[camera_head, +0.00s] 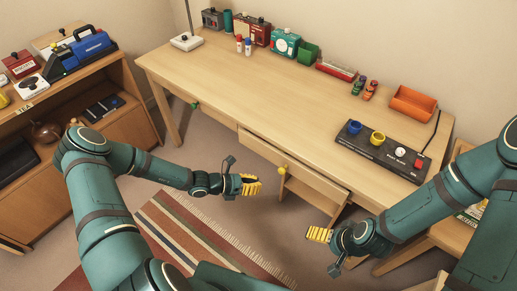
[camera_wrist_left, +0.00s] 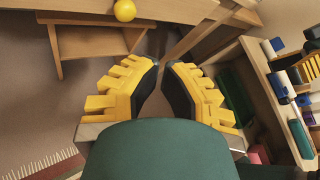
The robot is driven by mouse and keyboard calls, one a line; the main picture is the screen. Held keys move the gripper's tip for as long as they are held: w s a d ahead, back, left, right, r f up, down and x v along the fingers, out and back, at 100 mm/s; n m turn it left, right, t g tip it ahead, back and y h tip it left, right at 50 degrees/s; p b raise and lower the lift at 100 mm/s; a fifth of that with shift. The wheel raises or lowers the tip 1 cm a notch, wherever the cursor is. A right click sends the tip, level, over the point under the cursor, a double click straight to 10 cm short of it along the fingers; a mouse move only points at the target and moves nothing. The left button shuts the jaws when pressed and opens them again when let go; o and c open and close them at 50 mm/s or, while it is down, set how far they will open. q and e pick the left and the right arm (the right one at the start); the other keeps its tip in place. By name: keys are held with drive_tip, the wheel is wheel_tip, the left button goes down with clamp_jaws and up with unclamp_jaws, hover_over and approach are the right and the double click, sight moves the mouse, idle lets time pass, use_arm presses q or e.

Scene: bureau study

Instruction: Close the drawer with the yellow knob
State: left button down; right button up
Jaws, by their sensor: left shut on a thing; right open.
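The drawer (camera_head: 312,178) with the yellow knob (camera_head: 282,169) is under the right part of the wooden desk. Its front stands a little out from the desk edge, so it is partly open. The knob also shows at the top of the left wrist view (camera_wrist_left: 124,10), apart from my fingers. My left gripper (camera_head: 258,185) is below and left of the knob; in the left wrist view its fingertips (camera_wrist_left: 162,63) are close together, with no held thing visible between them. My right gripper (camera_head: 312,234) is open, below the drawer and right of the knob, touching nothing visible.
A drawer with a green knob (camera_head: 194,105) is flush in the desk, further left. The desk top (camera_head: 270,90) carries a dark panel (camera_head: 370,155) with cups and knobs, an orange bin (camera_head: 412,103) and several boxes. A shelf (camera_head: 130,85) stands left. A striped rug (camera_head: 195,235) covers the floor.

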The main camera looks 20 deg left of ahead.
use_arm(q)
drive_tip(key=w+a+n+t+y, duration=0.1)
drive_tip(key=w+a+n+t, duration=0.2)
drive_tip(key=t, duration=0.4)
drive_tip(key=t+y, duration=0.3)
drive_tip(key=y, duration=0.2)
approach(262, 146)
drive_tip(key=b+x, duration=0.2)
drive_tip(key=x, duration=0.6)
drive_tip(key=shift+w+f, duration=0.15)
drive_tip(key=b+x, duration=0.1)
drive_tip(key=x, duration=0.3)
drive_tip(key=shift+w+d+f, duration=0.1)
drive_tip(key=shift+w+d, duration=0.1)
drive_tip(key=shift+w, duration=0.2)
drive_tip(key=shift+s+r, duration=0.1)
drive_tip(key=shift+r, duration=0.15)
